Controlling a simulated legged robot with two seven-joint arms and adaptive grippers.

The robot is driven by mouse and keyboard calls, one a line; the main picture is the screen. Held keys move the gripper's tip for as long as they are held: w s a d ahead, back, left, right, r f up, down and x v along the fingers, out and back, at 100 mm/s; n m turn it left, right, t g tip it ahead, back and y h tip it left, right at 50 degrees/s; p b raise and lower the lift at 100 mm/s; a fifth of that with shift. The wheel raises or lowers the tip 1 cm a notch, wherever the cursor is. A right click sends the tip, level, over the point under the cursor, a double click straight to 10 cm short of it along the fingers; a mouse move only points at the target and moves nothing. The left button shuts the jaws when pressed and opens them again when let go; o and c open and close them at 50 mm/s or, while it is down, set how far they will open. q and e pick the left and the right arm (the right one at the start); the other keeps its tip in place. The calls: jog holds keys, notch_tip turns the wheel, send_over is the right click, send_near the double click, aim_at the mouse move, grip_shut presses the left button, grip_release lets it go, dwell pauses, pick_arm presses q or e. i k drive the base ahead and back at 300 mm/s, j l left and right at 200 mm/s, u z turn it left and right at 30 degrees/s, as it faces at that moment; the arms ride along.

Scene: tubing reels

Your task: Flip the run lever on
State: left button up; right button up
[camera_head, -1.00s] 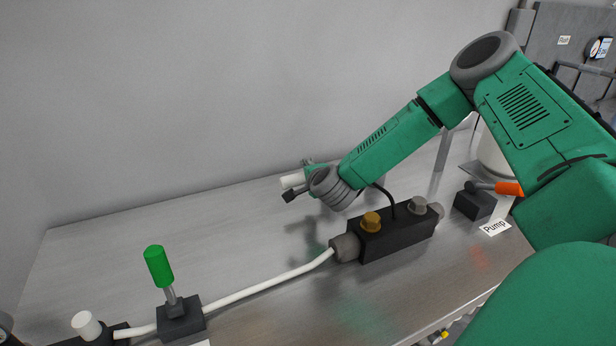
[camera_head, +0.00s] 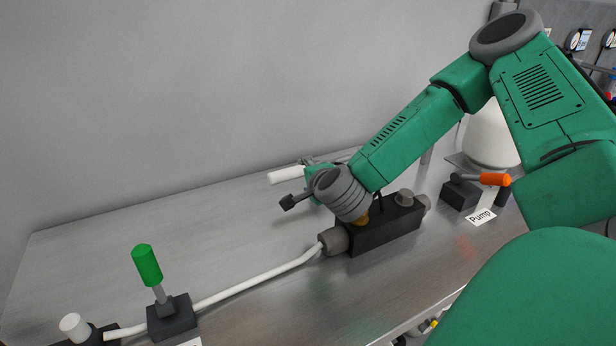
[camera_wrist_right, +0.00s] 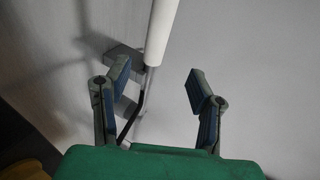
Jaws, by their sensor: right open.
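A lever with a white handle (camera_head: 287,175) lies past the black box, beside my right gripper (camera_head: 298,184); its base is hidden behind my gripper in the head view. In the right wrist view the white handle (camera_wrist_right: 161,35) runs down toward the gap between the fingers of my right gripper (camera_wrist_right: 157,72). The fingers are spread and empty, with the handle end between or just beyond the tips. No label shows on this lever, so I cannot tell whether it is the run lever. A green-handled lever (camera_head: 147,265) stands tilted at the left. My left gripper is out of view.
An orange-handled lever (camera_head: 494,179) by a "Pump" label (camera_head: 480,217) is at the right. A white knob (camera_head: 74,327) is at lower left.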

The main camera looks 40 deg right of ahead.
aim_at(142, 255)
jog(key=k+j, duration=0.65)
jog(key=k, duration=0.25)
